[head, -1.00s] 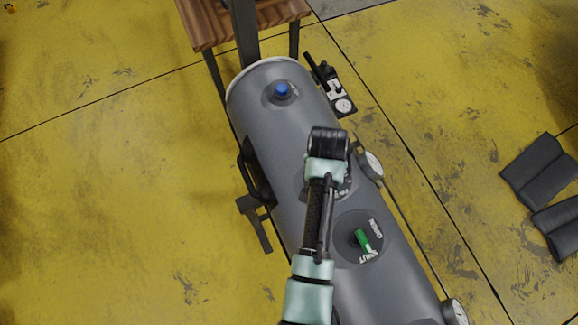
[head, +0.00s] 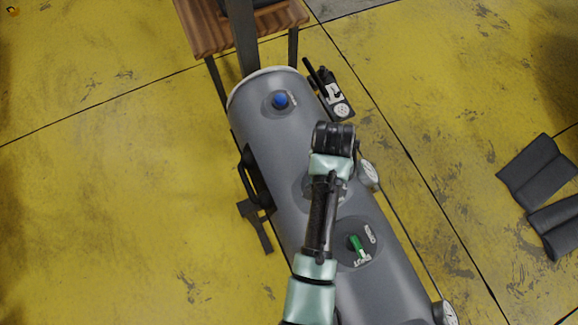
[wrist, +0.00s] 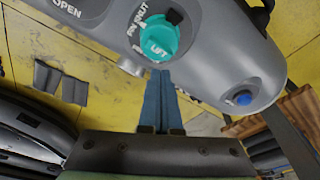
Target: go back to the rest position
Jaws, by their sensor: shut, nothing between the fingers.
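My gripper (wrist: 161,85) shows in the wrist view with its two blue fingers together and nothing between them. The fingertips point toward the grey tube (wrist: 215,50), near a teal knob (wrist: 158,38) marked LIFT; I cannot tell whether they touch the tube. In the head view my arm reaches up over the grey tube (head: 280,150), and its black end hides the fingers and the teal knob. A green lever (head: 357,247) on a round plate sits right of my arm. A blue button (head: 280,100) sits near the tube's far end and also shows in the wrist view (wrist: 243,98).
A wooden table (head: 205,35) stands beyond the tube's far end. A black device (head: 332,98) and a gauge (head: 368,175) are along the tube's right side. Dark folded pads (head: 540,172) lie at the right. The yellow floor (head: 90,210) at the left is clear.

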